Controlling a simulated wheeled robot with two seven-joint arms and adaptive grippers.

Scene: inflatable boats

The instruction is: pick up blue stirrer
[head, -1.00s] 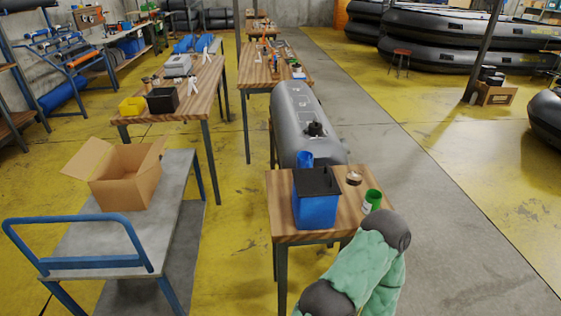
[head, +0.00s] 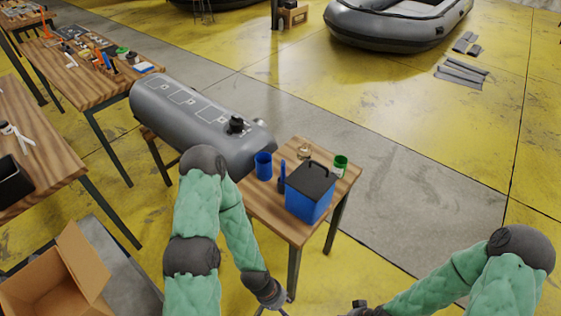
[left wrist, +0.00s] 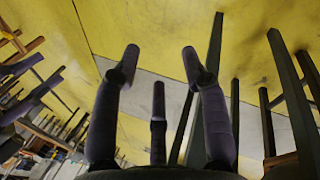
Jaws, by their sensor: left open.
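The blue stirrer (head: 282,174) stands upright, a slim blue stick with a darker lower part, on the small wooden table (head: 251,198). It is between a blue cup (head: 263,166) and a blue box with a black lid (head: 309,193). My left gripper (head: 271,308) is low at the bottom edge of the head view, in front of and below the tabletop, apart from the stirrer. In the left wrist view its dark fingers (left wrist: 158,68) are spread and empty, with floor and table legs beyond. My right gripper (head: 364,309) is barely visible at the bottom edge; its fingers are unclear.
A green container (head: 341,163) and a small glass jar (head: 304,150) stand at the table's back. A grey inflatable tube (head: 190,112) lies behind left. A cardboard box (head: 50,285) is at lower left. The floor right of the table is clear.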

